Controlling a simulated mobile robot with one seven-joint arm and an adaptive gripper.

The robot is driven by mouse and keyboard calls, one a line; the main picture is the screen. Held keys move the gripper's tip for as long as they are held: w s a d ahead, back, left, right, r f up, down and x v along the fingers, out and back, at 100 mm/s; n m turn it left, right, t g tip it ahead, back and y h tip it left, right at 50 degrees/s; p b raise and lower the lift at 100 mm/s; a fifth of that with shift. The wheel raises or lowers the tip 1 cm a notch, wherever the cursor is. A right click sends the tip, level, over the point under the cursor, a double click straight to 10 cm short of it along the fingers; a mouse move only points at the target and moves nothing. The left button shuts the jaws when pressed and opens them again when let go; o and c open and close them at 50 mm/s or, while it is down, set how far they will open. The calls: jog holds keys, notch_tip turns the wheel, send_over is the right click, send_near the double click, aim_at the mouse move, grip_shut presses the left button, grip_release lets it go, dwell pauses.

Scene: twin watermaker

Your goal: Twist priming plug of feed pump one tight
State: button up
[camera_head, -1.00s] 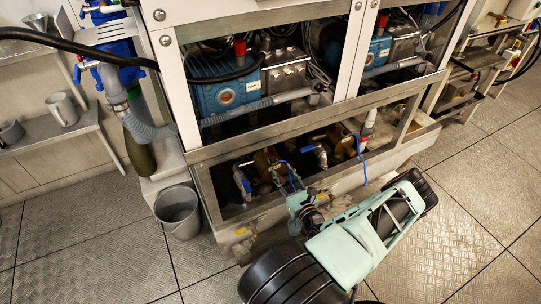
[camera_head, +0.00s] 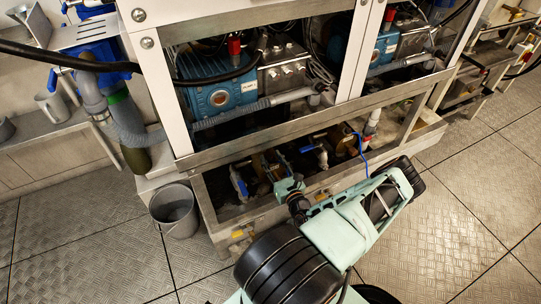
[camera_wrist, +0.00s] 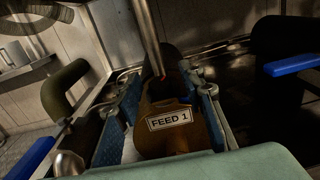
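The bronze feed pump one, with a "FEED 1" label, fills the middle of the wrist view (camera_wrist: 170,120). In the head view, a bronze pump body (camera_head: 262,167) shows in the low bay, partly behind my gripper. My gripper (camera_wrist: 166,98) has its two blue-padded fingers spread apart, one on each side of the pump body in the picture; I cannot tell whether they touch it. In the head view my gripper (camera_head: 275,170) reaches over the bay's front rail. I cannot make out the priming plug clearly. A small red spot shows on the dark area behind the label.
A metal pipe (camera_wrist: 149,35) rises just behind the pump. Blue-handled valves (camera_head: 240,182) stand beside it, and a second bronze pump (camera_head: 341,140) is further right. The steel frame rail (camera_head: 300,138) crosses above the bay. A grey bucket (camera_head: 175,211) stands on the floor at left.

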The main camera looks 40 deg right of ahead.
jog(key=shift+w, duration=0.25)
jog(key=shift+c, duration=0.4)
grip_shut()
jog(key=shift+r+m+h+p, duration=0.2)
jog(key=shift+m+h+p, duration=0.3)
jog(key=shift+h+p, duration=0.15)
jog(key=shift+d+f+m+g+h+p, duration=0.15)
jog(key=shift+m+g+h+p, duration=0.15)
jog(key=shift+m+g+h, duration=0.25)
jog(key=shift+o, duration=0.4)
grip_release()
